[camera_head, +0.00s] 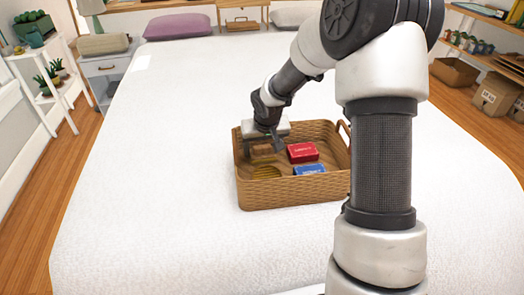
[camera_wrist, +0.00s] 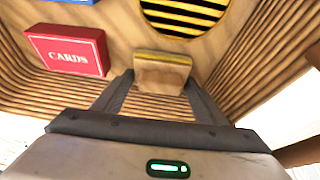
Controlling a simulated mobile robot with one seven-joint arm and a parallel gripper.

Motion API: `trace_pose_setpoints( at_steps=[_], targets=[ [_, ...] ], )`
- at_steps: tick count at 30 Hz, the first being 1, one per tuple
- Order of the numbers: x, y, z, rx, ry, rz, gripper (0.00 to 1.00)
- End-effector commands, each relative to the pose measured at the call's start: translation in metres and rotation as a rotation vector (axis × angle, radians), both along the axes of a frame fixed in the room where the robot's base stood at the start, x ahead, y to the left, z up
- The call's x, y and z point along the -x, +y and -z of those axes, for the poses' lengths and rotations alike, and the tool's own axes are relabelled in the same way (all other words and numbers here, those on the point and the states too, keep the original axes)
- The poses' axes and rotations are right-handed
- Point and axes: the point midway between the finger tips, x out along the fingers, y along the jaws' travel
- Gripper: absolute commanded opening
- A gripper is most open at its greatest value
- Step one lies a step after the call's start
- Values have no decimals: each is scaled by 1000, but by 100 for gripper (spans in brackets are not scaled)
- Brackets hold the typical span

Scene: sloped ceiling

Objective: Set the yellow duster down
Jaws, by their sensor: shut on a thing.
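The yellow duster (camera_wrist: 163,72) looks like a small wooden block with a yellow strip along its top edge. My gripper (camera_wrist: 158,88) is shut on it, with one dark finger on each side. In the head view my gripper (camera_head: 262,143) reaches down inside a wicker basket (camera_head: 290,192) on the bed, near its left side. I cannot tell whether the duster touches the basket's floor.
In the basket are a red card box (camera_head: 302,152), a blue box (camera_head: 310,170) and a round yellow-and-black striped thing (camera_wrist: 186,14). The basket's walls stand close around. The white bed (camera_head: 150,190) is clear to the left.

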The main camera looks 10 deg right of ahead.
Motion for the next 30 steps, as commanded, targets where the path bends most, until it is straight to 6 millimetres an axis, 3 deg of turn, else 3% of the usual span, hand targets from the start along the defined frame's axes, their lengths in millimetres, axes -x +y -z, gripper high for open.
trace_pose_setpoints(
  at_steps=[10, 11, 14, 23, 30],
  targets=[
    [0, 0, 4, 0, -1, -1, 43],
    [0, 0, 3, 0, -1, -1, 67],
    [0, 0, 2, 0, -1, -1, 84],
    [0, 0, 1, 0, -1, 0, 84],
    [9, 0, -29, 1, -4, 1, 84]
  ],
)
